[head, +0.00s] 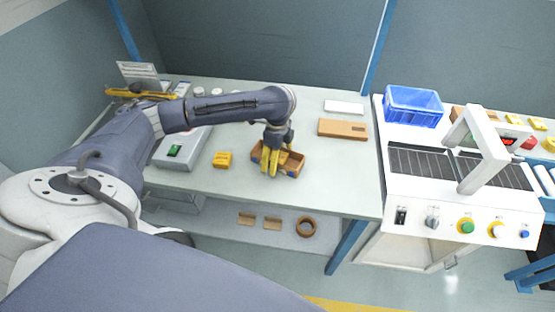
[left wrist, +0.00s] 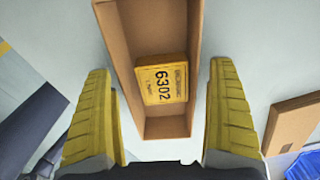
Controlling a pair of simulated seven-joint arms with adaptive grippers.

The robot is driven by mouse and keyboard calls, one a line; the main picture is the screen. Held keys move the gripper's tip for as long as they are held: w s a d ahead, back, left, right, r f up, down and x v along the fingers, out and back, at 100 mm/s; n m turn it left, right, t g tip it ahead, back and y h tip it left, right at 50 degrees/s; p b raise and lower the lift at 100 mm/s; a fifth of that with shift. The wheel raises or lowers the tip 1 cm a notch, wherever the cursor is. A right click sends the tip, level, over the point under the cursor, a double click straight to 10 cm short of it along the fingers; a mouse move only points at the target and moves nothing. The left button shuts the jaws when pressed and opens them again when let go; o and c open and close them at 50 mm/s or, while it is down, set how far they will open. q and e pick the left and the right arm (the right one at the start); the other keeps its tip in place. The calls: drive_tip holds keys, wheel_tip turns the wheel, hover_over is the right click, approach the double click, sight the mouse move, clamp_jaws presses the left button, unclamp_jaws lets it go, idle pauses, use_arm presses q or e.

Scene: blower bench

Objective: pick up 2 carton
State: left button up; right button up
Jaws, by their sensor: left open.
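An open brown carton (head: 293,170) stands on the workbench in the head view, near the front edge, with small yellow boxes in it. In the left wrist view the carton (left wrist: 113,45) runs lengthwise away from my gripper, and a yellow box (left wrist: 162,80) printed "6302" lies inside it. My left gripper (head: 269,162) points down at the carton from above, its yellow fingers partly hiding it. In the left wrist view the left gripper (left wrist: 160,70) is open and empty, one finger on each side of the carton, apart from its walls. My right gripper is not shown.
A yellow block (head: 221,159) lies left of the carton. A flat brown box (head: 342,128) and a white one (head: 343,106) lie to the right. A blue bin (head: 413,105) and a white machine (head: 455,215) stand at the right. The bench front right is clear.

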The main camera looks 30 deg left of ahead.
use_arm(q)
drive_tip(key=c, duration=1.3)
drive_tip(key=shift+r, duration=0.1)
